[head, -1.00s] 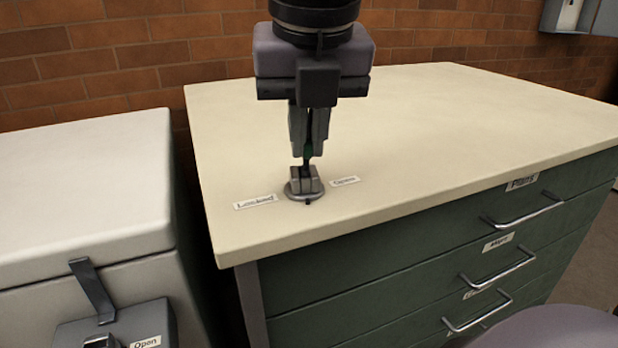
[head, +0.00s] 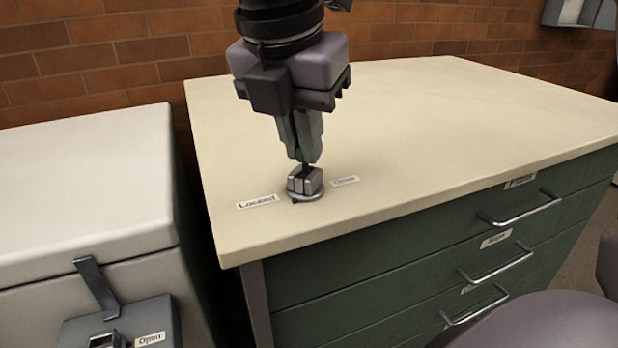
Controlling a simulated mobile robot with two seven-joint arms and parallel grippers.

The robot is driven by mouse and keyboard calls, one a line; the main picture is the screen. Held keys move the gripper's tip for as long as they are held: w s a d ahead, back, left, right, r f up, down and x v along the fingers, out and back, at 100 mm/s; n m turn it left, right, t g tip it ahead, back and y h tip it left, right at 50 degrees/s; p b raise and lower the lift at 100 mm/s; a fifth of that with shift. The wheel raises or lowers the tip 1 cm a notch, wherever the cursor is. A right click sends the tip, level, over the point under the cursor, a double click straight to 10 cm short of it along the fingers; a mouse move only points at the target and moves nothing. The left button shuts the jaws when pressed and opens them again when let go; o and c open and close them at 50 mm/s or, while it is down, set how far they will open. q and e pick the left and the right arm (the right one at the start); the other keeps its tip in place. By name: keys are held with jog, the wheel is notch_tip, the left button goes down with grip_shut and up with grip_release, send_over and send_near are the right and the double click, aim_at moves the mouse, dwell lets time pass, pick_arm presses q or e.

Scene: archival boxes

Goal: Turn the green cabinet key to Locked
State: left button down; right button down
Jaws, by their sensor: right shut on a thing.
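The green cabinet's pale top (head: 430,130) carries a round grey lock (head: 305,187) near its front left corner. A "Locked" label (head: 257,201) lies left of the lock and an "Open" label (head: 345,181) lies right of it. A small dark pointer at the lock's front edge (head: 295,201) faces the front left, nearer the "Locked" label. My left gripper is not in view.
A white box (head: 85,190) with a metal latch (head: 95,288) and an "Open" label stands left of the cabinet, across a narrow gap. Labelled drawers with bar handles (head: 520,210) are on the cabinet's front. The right of the top is clear.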

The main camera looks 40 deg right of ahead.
jog(key=shift+f+m+g+p, duration=0.3)
jog(key=shift+m+p, duration=0.2)
jog(key=shift+m, duration=0.3)
jog(key=m, duration=0.1)
jog(key=m+g+p, duration=0.1)
jog(key=shift+w+a+m+p, duration=0.1)
jog(key=shift+w+m+p, duration=0.2)
jog(key=shift+m, duration=0.1)
jog(key=shift+a+m+p, duration=0.1)
jog(key=shift+m+p, duration=0.35)
jog(key=shift+m, duration=0.35)
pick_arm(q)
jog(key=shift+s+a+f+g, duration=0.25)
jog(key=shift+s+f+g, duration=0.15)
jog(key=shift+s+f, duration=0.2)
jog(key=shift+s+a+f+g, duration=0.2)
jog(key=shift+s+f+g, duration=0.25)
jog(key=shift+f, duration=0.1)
pick_arm(e)
jog(key=shift+w+a+m+g, duration=0.1)
jog(key=shift+m+g, duration=0.2)
jog(key=shift+m, duration=0.1)
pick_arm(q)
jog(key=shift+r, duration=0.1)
